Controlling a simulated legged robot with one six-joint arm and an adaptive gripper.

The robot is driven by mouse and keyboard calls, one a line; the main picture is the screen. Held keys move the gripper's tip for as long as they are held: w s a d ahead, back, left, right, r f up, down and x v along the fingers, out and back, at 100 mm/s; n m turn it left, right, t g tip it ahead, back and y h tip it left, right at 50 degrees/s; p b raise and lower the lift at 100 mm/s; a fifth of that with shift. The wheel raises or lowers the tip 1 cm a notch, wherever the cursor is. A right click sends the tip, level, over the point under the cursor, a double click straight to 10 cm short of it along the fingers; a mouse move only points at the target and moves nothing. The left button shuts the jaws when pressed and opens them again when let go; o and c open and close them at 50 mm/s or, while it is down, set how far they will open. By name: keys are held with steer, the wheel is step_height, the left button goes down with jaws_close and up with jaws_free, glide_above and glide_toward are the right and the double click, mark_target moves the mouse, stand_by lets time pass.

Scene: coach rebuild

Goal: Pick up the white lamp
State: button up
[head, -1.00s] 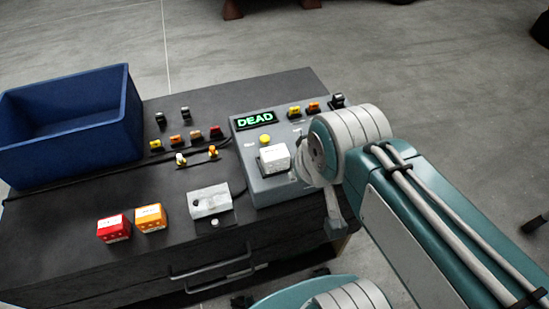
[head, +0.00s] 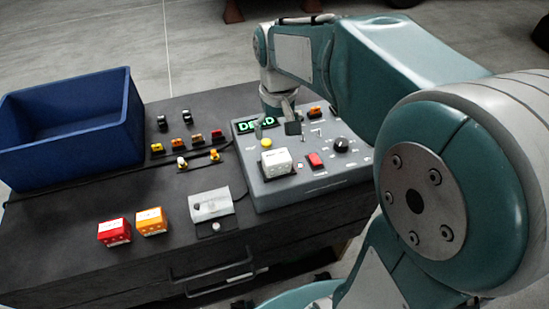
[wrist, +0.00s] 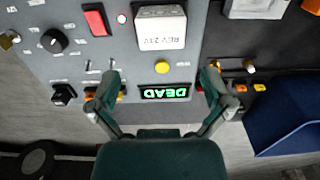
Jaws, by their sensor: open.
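The white lamp (head: 276,162) is a small white block on the sloping grey test panel (head: 325,178). In the wrist view the white lamp (wrist: 160,27) is at the top centre, with "REV 24V" on its face, upside down. My gripper (head: 277,127) is above the panel, near the "DEAD" display and behind the lamp in the head view. In the wrist view my gripper (wrist: 160,80) has its two fingers spread wide, with nothing between them. The lamp lies beyond the fingertips, and I see no contact.
A yellow button (head: 266,142), red switch (head: 315,160) and black knob (head: 341,145) surround the lamp. A red block (head: 114,232), orange block (head: 151,221) and white-grey fixture (head: 211,205) stand left on the dark bench. A blue bin (head: 128,120) is far left.

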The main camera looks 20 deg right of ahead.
mark_target(276, 155)
steer(key=f, duration=0.9)
steer(key=shift+w+a+f, duration=0.1)
steer(key=shift+w+f, duration=0.1)
steer(key=shift+f, duration=0.1)
steer(key=c, duration=0.9)
steer(key=shift+c, duration=0.2)
steer(key=shift+r, duration=0.5)
step_height(276, 155, up, 2)
steer(key=shift+r, duration=0.25)
steer(key=s+r, duration=0.9)
steer(key=s, duration=0.5)
steer(key=shift+r, duration=0.3)
